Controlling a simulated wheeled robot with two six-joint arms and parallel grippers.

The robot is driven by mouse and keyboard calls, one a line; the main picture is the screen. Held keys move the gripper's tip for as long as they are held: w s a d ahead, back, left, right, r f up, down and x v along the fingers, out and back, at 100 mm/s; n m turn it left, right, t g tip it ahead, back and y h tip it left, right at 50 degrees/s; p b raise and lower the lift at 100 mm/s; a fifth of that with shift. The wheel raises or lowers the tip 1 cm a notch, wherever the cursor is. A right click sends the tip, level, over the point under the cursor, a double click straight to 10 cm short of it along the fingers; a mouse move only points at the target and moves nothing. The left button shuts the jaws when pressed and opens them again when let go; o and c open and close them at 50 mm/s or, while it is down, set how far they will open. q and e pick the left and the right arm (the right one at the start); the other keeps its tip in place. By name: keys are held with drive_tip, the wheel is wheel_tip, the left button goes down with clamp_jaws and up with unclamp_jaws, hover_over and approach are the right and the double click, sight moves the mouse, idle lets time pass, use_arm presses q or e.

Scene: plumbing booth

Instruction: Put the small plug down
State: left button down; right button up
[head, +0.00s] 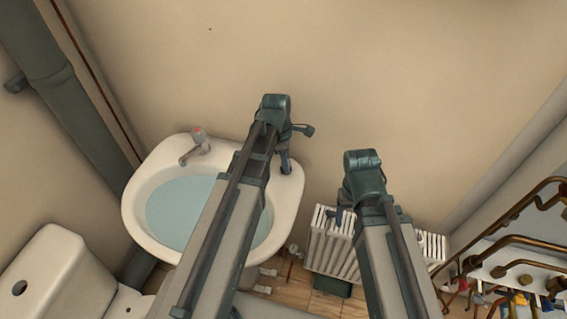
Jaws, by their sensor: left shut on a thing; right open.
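My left gripper (285,160) points down over the back right corner of the white sink (145,228). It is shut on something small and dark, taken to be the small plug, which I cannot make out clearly. I cannot tell whether it touches the sink rim. My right gripper (340,214) is open, mostly hidden by its own arm, above the left end of the white radiator (322,250).
A tap (197,144) with a red top stands at the sink's back left. The basin holds bluish water (180,207). A white toilet (60,272) is at lower left. Copper pipes (515,240) with coloured valves line the right. A thick grey pipe (70,90) runs down the left wall.

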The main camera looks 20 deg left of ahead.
sight(281, 168)
use_arm(q)
drive_tip(key=shift+f, duration=0.15)
drive_tip(key=c, duration=0.5)
unclamp_jaws()
drive_tip(key=shift+c, duration=0.2)
wheel_tip(281, 168, up, 12)
drive_tip(key=a+p, duration=0.2)
drive_tip(key=p, duration=1)
drive_tip(key=s+d+m+y, duration=0.2)
drive_tip(key=s+d+m, duration=1)
drive_tip(key=m, duration=1.2)
drive_tip(key=shift+s+d+g+y, duration=0.2)
drive_tip(key=shift+s+g+y, duration=0.1)
drive_tip(key=shift+s, duration=0.85)
